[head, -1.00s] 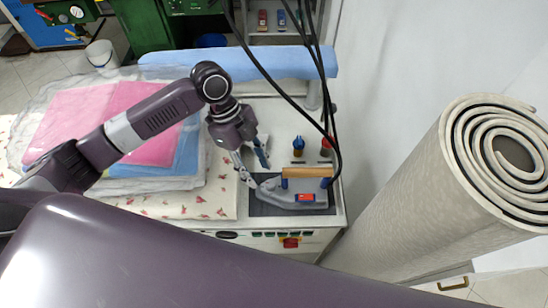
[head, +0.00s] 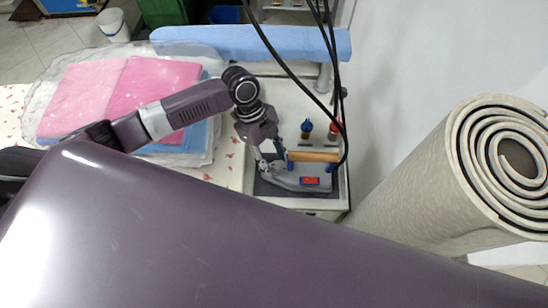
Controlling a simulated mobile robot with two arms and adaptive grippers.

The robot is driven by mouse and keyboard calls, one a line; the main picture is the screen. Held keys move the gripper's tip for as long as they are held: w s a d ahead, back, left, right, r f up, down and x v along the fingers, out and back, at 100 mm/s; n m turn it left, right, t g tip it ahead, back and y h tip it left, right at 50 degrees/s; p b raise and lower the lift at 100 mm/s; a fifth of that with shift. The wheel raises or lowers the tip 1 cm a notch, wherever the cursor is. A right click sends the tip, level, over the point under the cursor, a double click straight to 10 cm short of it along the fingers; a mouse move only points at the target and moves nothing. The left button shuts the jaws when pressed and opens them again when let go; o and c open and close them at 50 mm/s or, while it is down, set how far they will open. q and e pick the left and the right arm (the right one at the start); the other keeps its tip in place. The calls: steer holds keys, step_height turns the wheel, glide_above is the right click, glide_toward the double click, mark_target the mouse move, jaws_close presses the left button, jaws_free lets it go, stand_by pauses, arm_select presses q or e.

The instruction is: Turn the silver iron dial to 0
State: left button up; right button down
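The silver iron (head: 292,181) stands on a dark rest plate at the front right of the work table. It has a wooden handle (head: 313,157) on blue posts and a red block (head: 310,181) on its near side. I cannot make out a dial or its setting. My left gripper (head: 271,162) points down at the iron's left end, by the handle's left post. Its fingers look spread with nothing between them; whether they touch the iron is unclear. My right gripper is not in view.
Black cables (head: 285,66) hang down to the iron's right side. A blue-topped bottle (head: 306,128) and a red-topped one stand behind it. Wrapped pink cloths (head: 85,95) lie left, a blue padded board (head: 250,43) at the back, and a rolled carpet (head: 440,170) at right.

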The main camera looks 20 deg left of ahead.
arm_select(q)
steer(key=shift+c, duration=1.1)
jaws_close()
steer(key=shift+s+r+n+t+p, duration=0.2)
steer(key=shift+n+t+p, duration=0.1)
steer(key=shift+n+p, duration=0.65)
steer(key=shift+n+t+p, duration=0.5)
steer(key=shift+n+p, duration=0.25)
steer(key=shift+n, duration=0.5)
steer(key=n+t, duration=0.1)
steer(key=n, duration=0.1)
steer(key=shift+s+f+n, duration=0.1)
steer(key=shift+s+n, duration=0.05)
steer(key=shift+n, duration=0.25)
steer(key=n+t, duration=0.1)
steer(key=n, duration=0.2)
steer(key=shift+s+d+n+t, duration=0.1)
steer(key=shift+n+t, duration=0.2)
steer(key=n+y, duration=0.1)
steer(key=n, duration=0.2)
steer(key=n+t+y, duration=0.1)
steer(key=n, duration=0.2)
steer(key=shift+s+d+t, duration=0.15)
steer(key=shift+t, duration=0.15)
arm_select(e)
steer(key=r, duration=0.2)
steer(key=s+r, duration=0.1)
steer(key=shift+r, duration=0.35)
